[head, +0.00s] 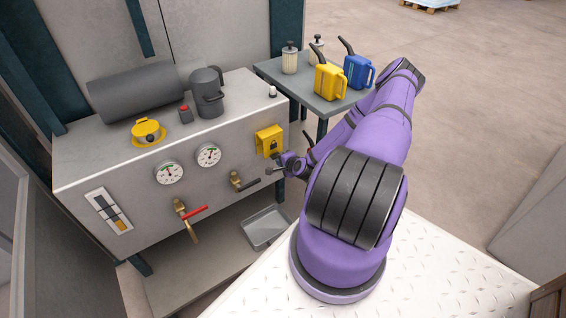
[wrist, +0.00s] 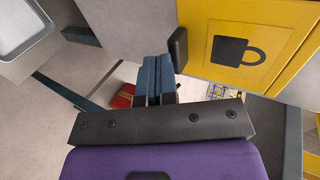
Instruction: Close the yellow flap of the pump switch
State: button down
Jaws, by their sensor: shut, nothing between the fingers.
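The yellow flap (head: 269,141) with a black padlock mark is at the right end of the grey cabinet's front. In the wrist view the flap (wrist: 275,30) fills the upper right, with a dark tab (wrist: 178,48) at its left edge. I cannot tell whether the flap sits flush with its housing; the switch is not visible. My gripper (head: 272,171) is just below the flap in the head view. In the wrist view its blue-grey fingers (wrist: 158,75) are shut and empty, close beside the dark tab; contact is unclear.
A valve with a dark lever (head: 245,183) sits left of my gripper, and a red-handled valve (head: 190,211) is lower left. Two gauges are on the cabinet front. A grey tray (head: 265,227) lies below. A side table (head: 318,101) with yellow and blue cans stands behind.

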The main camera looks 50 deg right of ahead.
jog(key=shift+w, duration=0.3)
dwell(0.5)
jog(key=shift+d+r, duration=0.1)
jog(key=shift+r, duration=0.1)
jog(key=shift+w+r, duration=0.15)
jog(key=shift+r, duration=0.55)
